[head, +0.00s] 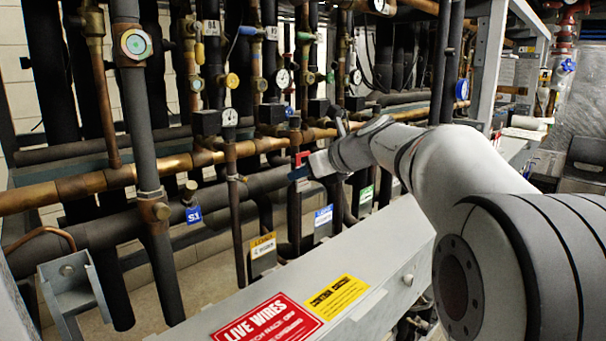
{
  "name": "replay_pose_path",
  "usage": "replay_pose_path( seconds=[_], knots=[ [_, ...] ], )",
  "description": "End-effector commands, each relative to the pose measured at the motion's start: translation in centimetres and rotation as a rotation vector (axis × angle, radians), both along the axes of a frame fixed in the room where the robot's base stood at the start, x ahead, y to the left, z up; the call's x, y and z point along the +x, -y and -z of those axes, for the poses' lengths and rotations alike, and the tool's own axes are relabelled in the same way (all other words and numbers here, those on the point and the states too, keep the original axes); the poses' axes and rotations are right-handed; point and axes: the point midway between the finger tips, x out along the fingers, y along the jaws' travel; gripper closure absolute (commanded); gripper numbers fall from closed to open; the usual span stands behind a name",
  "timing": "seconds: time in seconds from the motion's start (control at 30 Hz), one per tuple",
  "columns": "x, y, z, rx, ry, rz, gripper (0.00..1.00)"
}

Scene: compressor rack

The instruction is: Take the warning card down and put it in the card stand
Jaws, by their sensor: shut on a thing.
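My gripper (304,166) is at the end of my arm, in front of the copper pipe in the middle of the head view. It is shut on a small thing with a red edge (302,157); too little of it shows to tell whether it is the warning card. A dark blue patch shows just below the red. Upright plates with a yellow (262,247), a blue (323,216) and a green heading (366,193) stand in a row behind the grey beam. I cannot tell which thing is the card stand.
Copper pipes (90,183), black pipes and several gauges (134,43) crowd the rack. A blue S1 tag (193,214) hangs at left.

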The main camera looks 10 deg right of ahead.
Motion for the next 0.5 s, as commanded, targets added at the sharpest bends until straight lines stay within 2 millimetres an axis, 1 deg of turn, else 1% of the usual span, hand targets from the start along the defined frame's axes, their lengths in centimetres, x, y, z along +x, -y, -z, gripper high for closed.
replay_pose_path(
  seconds=[0.17,0.5],
  knots=[
    [-0.2,0.2,0.0,0.0,0.0,0.001,0.7],
    [-1.5,1.2,-0.2,0.001,0.0,0.003,0.7]
  ],
)
